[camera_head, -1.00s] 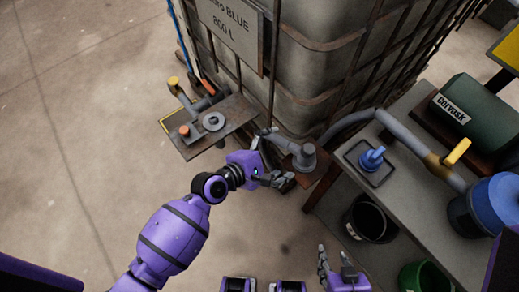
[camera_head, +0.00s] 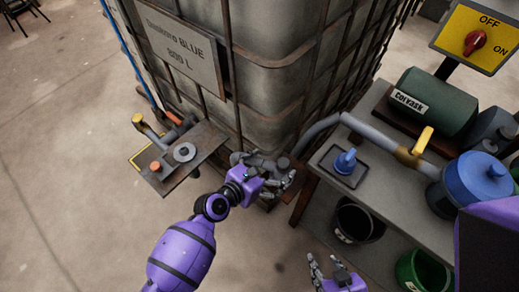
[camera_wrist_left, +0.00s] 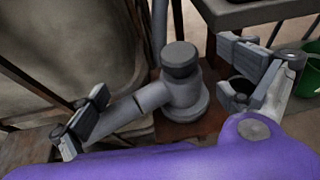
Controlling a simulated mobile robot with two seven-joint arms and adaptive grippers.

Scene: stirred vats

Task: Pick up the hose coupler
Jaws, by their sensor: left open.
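The hose coupler (camera_wrist_left: 180,85), a grey elbow with a dark round cap and a wide round base, stands upright on a small brown shelf (camera_wrist_left: 205,125) in the left wrist view. In the head view my left gripper largely hides it, and its dark cap (camera_head: 283,163) shows among the fingers. My left gripper (camera_head: 263,168) is open, with its fingers on either side of the coupler; in the left wrist view (camera_wrist_left: 170,95) gaps show between fingers and coupler. My right gripper (camera_head: 326,270) is open and empty, low in the head view, away from the coupler.
A large caged tank (camera_head: 265,85) stands just behind the coupler. A grey hose (camera_head: 320,128) runs right to a bench (camera_head: 320,205) with a blue plug (camera_head: 345,161) on a tray. A left shelf (camera_head: 205,140) holds a disc. Black (camera_head: 358,222) and green (camera_head: 420,270) buckets stand low right.

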